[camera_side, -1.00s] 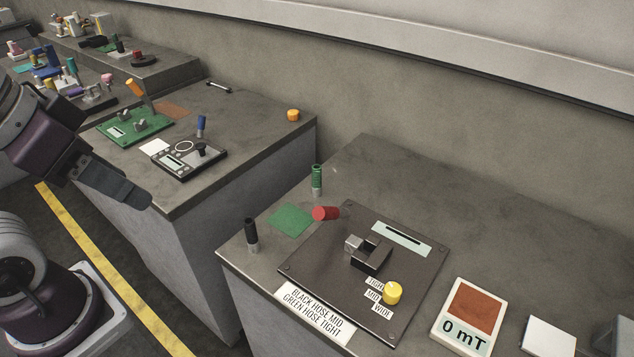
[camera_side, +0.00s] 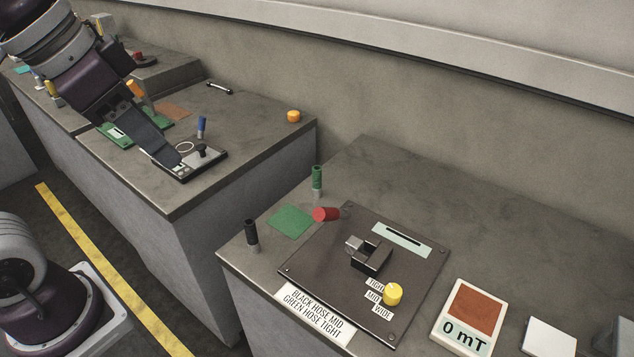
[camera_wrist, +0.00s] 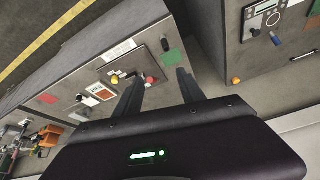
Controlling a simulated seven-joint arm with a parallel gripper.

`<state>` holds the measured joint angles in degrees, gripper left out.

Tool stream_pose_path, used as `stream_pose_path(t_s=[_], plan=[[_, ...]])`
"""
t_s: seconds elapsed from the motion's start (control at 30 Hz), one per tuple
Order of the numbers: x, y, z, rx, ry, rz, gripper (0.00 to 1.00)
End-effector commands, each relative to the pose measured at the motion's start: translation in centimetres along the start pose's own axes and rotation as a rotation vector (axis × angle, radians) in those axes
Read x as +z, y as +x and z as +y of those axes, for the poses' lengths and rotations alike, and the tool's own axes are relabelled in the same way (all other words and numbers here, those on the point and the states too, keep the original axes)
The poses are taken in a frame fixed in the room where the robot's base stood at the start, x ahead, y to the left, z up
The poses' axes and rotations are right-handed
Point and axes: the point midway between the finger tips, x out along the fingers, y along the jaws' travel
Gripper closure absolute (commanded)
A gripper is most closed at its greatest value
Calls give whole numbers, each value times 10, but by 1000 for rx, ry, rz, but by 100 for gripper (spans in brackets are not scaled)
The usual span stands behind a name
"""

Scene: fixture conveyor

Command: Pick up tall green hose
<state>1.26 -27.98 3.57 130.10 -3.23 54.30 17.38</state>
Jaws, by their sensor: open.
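The tall green hose (camera_side: 317,181) stands upright with a pale metal lower end on the near bench, behind the green pad (camera_side: 289,221). A black hose (camera_side: 251,236) stands upright at that bench's left corner. My gripper (camera_side: 172,160) is in the air over the left bench, to the left of the green hose and well apart from it. In the wrist view my gripper (camera_wrist: 163,88) shows two fingers spread apart with nothing between them. I cannot make out the green hose in the wrist view.
A meter (camera_side: 468,316) reads "0 mT". A label reads "BLACK HOSE MID, GREEN HOSE TIGHT". A gap separates the benches.

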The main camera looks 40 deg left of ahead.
Motion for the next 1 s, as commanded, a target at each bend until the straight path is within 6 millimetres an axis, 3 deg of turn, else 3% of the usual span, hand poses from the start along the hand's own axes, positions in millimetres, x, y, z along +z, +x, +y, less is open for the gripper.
stream_pose_path(t_s=[0.03, 0.17, 0.27, 0.3, 0.4, 0.5, 0.6, 0.73, 1.0], plan=[[-32, 7, -9, 29, 90, -36, 53], [-114, 49, -37, 102, 400, -107, 53], [-166, 107, -59, 154, 672, -160, 53], [-182, 136, -66, 175, 789, -181, 53], [-207, 211, -78, 234, 1085, -230, 53], [-214, 276, -80, 294, 1341, -265, 53], [-212, 317, -78, 343, 1516, -282, 53], [-208, 341, -75, 371, 1607, -289, 53], [-187, 381, -69, 375, 1610, -292, 53]])
